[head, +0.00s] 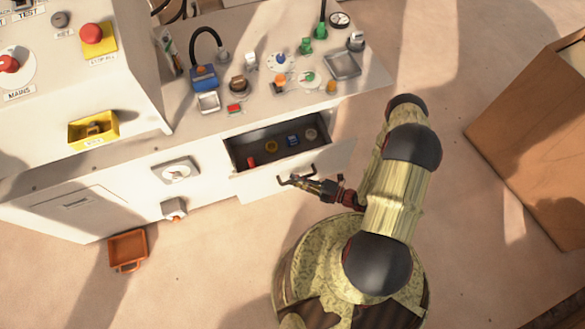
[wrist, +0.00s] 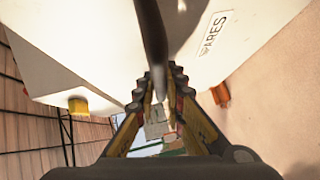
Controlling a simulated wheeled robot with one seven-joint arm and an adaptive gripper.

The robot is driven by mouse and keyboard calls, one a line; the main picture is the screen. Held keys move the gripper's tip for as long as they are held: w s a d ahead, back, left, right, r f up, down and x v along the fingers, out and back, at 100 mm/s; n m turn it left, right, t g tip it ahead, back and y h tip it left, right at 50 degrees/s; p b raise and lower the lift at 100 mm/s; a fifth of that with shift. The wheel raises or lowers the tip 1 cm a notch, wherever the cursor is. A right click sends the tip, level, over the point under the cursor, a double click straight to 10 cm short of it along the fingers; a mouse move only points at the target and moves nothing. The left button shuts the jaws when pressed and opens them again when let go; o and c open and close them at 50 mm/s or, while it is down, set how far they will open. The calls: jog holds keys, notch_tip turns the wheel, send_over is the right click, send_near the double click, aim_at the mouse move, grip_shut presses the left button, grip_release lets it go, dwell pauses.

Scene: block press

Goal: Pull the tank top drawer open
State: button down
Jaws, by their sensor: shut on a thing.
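The drawer (head: 325,160) in the white cabinet is pulled out, with its inside showing in the head view. Its white front also shows in the wrist view (wrist: 95,45), with a label of which "ARES" is readable. A dark bar handle (wrist: 150,30) on that front runs between my fingers. My gripper (head: 292,181) is shut on the handle at the drawer's front; it also shows in the wrist view (wrist: 158,88). Inside the drawer lie a red piece (head: 251,161), a yellow ring (head: 271,146), a blue piece (head: 293,140) and a grey round piece (head: 311,134).
The top (head: 240,125) above the drawer carries several small parts, knobs and a blue device (head: 204,78). An orange bin (head: 128,250) stands on the floor at the left. A brown box (head: 535,130) stands at the right. The floor between it and my arm is clear.

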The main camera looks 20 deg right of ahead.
jog(key=shift+s, duration=2.4)
jog(key=c, duration=1.8)
grip_release()
jog(key=shift+c, duration=0.2)
jog(key=v, duration=1.2)
